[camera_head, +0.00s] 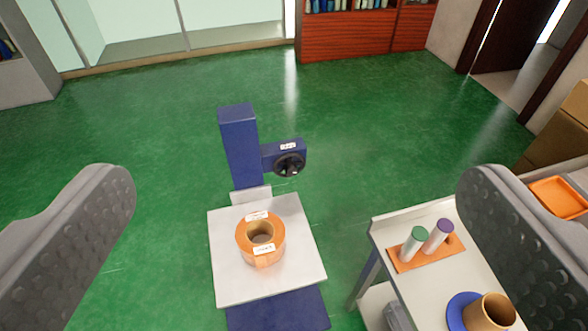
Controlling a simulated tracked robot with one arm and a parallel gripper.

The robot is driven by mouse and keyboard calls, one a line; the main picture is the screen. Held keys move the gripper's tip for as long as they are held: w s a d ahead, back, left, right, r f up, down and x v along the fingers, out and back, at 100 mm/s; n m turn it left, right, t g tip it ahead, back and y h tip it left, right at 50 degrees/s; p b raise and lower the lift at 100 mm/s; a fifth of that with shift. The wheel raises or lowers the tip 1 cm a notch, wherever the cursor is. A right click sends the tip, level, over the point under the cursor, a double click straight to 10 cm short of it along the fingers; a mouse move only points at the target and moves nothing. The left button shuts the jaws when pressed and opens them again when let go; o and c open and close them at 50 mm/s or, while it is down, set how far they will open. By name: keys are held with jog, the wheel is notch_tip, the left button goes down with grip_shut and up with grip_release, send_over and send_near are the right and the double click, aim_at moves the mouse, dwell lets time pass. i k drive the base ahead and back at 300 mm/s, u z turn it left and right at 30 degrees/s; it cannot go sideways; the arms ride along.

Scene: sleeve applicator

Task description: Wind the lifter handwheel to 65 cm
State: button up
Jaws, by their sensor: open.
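The lifter (238,140) is a dark blue column standing on the green floor, with a pale grey platform (229,283) in front and a blue base below it. Its black handwheel (290,164) sits on a blue side arm to the right of the column, under a small white label too small to read. An orange roll-like ring (260,238) with white labels rests on the platform. My gripper (297,200) is open and empty; its two grey fingers frame the lifter at left and right, nearer the camera, and do not touch the handwheel.
A white table (385,237) at the right carries an orange holder (425,254) with two capped cylinders, and a brown cup (490,313) by a blue disc (456,306). An orange tray (558,197) and cardboard boxes (552,143) are far right. The floor left of the lifter is clear.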

aim_at(292, 170)
jog(key=z, duration=0.05)
jog(key=k, duration=0.65)
jog(key=u, duration=0.4)
jog(key=i, duration=1.7)
jog(key=z, duration=0.2)
